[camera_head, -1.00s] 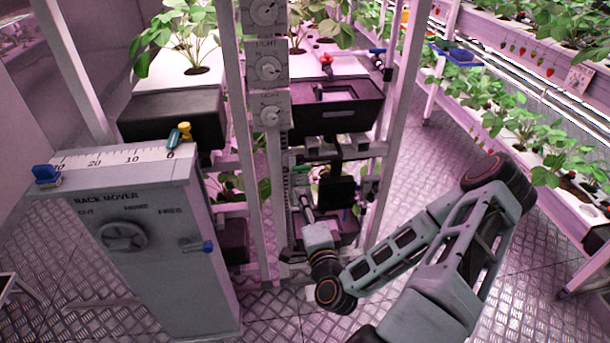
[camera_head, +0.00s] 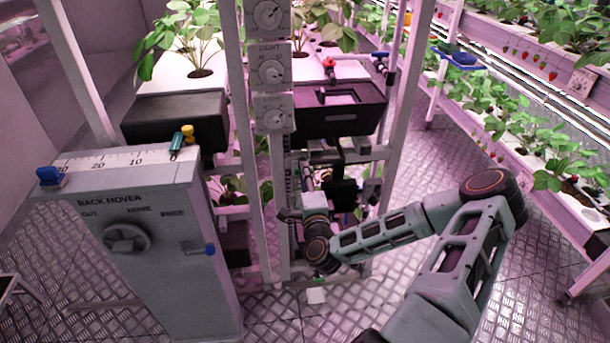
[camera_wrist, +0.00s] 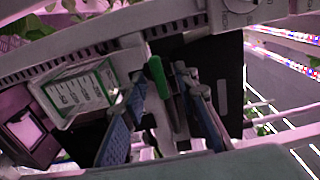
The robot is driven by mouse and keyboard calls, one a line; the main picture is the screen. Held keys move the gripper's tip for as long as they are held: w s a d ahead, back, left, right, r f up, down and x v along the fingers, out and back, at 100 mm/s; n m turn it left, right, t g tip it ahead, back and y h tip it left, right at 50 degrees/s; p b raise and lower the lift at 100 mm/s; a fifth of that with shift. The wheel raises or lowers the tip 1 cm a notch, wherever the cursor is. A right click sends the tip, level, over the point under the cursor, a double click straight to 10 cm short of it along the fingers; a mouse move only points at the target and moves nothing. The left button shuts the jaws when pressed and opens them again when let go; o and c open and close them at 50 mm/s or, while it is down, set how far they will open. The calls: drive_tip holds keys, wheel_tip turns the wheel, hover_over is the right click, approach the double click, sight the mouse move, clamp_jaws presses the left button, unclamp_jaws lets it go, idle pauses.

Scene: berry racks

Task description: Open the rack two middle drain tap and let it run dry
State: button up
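In the wrist view a green handle (camera_wrist: 158,76) stands between my two blue-padded fingertips. It looks like a tap lever, but I cannot tell which tap it belongs to. My gripper (camera_wrist: 161,84) is open, with a finger on each side of the handle; I cannot tell whether either finger touches it. In the head view my gripper (camera_head: 314,202) is at the lower part of the middle rack, below the black tank (camera_head: 340,118); its fingers are hard to make out there. No running water shows.
A green-edged scale box (camera_wrist: 76,94) is close left of my fingers. Rack posts (camera_head: 400,125) stand close to the arm. The rack mover cabinet (camera_head: 150,240) is at left. A small white container (camera_head: 316,295) is on the floor below. The right aisle floor is clear.

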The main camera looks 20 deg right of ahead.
drive_tip(key=shift+w, duration=0.1)
clamp_jaws()
drive_tip(key=shift+n, duration=0.3)
drive_tip(key=n+b, duration=1.1)
drive_tip(key=n, duration=0.6)
idle(0.4)
drive_tip(key=shift+n, duration=0.3)
unclamp_jaws()
